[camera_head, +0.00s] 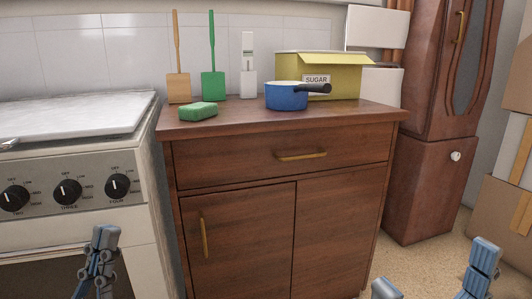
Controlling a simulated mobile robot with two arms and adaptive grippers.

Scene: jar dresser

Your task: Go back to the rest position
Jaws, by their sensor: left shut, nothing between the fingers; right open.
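My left gripper (105,236) is at the bottom left, in front of the stove. Its fingers are shut and it holds nothing. My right gripper (433,276) is at the bottom right, in front of the floor beside the dresser. Its fingers are spread wide and nothing is between them. The lower parts of both grippers are cut off by the picture's bottom edge. Both appear apart from the furniture.
A brown dresser (337,230) stands in the middle, its drawer and doors shut. On it are a green sponge (198,112), a blue pot (286,99), a yellow sugar box (345,83) and upright utensils. A stove (75,215) stands left, cardboard boxes (497,220) right.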

